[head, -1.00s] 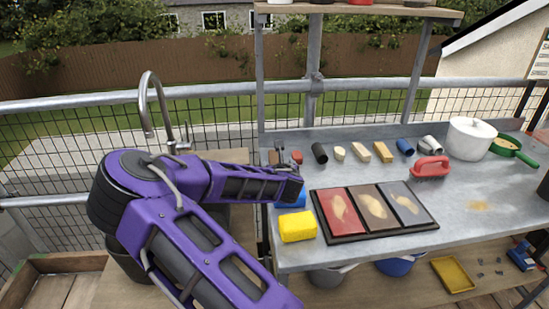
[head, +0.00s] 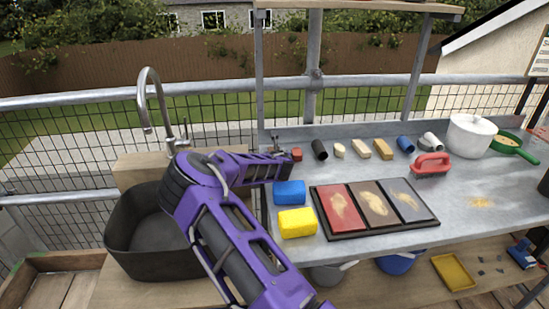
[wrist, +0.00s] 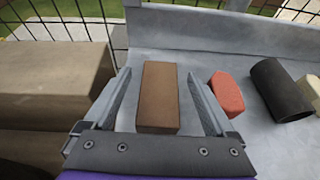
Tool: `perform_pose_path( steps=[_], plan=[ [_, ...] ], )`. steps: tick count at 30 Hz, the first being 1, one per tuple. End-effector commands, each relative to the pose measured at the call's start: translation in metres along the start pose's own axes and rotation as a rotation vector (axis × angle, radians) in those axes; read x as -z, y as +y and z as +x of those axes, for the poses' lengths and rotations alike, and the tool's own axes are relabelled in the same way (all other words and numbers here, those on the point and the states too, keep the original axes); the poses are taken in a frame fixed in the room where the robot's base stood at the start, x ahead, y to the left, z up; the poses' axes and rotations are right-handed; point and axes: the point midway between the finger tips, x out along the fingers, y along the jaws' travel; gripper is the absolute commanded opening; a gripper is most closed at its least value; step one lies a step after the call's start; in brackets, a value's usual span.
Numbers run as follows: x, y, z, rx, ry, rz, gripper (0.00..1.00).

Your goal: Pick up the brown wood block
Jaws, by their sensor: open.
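The brown wood block (wrist: 157,97) lies on the grey metal counter, in the middle of the wrist view, its long side pointing away from me. My gripper (wrist: 158,76) is open, with one finger on each side of the block. A gap shows between the block and each finger; the fingers do not appear to touch it. In the head view my gripper (head: 283,160) is over the left end of the counter, and the block is hidden or too small to make out there.
A red piece (wrist: 227,93) lies just right of the right finger, with a black cylinder (wrist: 283,90) beyond it. Blue (head: 289,193) and yellow (head: 297,223) sponges lie in front, beside a three-panel tray (head: 343,236). A dark basin (head: 150,232) is at left.

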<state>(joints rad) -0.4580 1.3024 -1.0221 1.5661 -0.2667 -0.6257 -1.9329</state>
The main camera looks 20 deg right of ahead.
Motion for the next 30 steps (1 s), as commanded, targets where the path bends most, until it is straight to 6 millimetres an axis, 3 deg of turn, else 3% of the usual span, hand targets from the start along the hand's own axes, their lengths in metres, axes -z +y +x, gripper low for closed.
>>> perform_pose_path(
  steps=[4, 12, 27, 30],
  plan=[
    [0.0005, -0.0001, 0.0132, -0.001, 0.0, 0.0, 0.9],
    [0.0002, 0.0001, 0.0152, 0.0, 0.001, 0.0, 0.9],
    [-0.0001, 0.0001, 0.015, 0.0, 0.0, 0.0, 0.02],
    [-0.0003, 0.0001, 0.0149, 0.0, 0.0, 0.0, 0.0]
  ],
)
